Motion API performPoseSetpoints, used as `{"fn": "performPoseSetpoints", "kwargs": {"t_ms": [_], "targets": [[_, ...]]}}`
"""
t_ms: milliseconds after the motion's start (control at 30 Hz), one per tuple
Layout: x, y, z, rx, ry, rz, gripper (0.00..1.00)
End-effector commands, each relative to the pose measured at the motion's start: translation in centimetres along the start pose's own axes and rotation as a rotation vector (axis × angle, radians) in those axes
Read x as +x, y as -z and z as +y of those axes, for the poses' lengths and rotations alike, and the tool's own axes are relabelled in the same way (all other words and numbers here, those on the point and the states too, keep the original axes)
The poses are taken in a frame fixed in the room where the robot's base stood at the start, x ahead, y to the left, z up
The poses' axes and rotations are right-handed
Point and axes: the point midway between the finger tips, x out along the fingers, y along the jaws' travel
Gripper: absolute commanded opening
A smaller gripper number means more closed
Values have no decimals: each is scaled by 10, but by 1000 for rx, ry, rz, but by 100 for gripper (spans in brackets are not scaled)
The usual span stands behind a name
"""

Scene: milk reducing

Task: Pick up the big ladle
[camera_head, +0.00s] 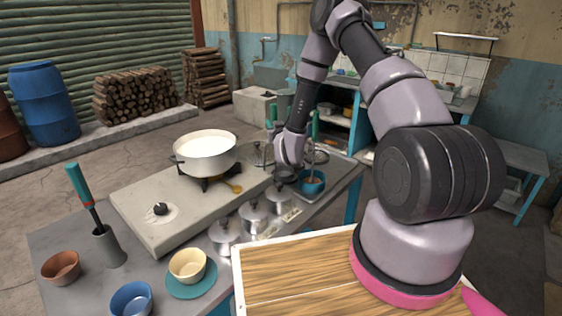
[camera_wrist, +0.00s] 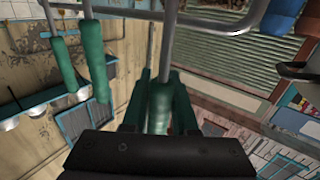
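My gripper (camera_wrist: 162,88) shows in the wrist view with its two dark green fingers on either side of a green handle (camera_wrist: 160,108) with a grey metal shaft. Whether the fingers press on it is unclear. The handle's far end is cut off, so I cannot tell whether it is the big ladle. Two more green handles (camera_wrist: 95,58) (camera_wrist: 65,62) hang to the left. In the head view my gripper (camera_head: 287,165) is at the back right of the counter, near upright green handles (camera_head: 314,126) (camera_head: 272,114); its fingers are too small to read.
Lidded metal containers (camera_head: 253,218) stand in front. A holder (camera_head: 108,245) with a green-handled utensil stands left.

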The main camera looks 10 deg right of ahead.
Motion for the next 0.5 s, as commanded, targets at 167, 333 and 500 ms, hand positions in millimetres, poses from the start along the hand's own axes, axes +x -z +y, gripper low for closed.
{"fn": "performPoseSetpoints", "kwargs": {"t_ms": [167,333,500], "targets": [[0,0,0,0,0,1,0],[0,1,0,0,0,1,0],[0,10,0,0,1,3,0]]}}
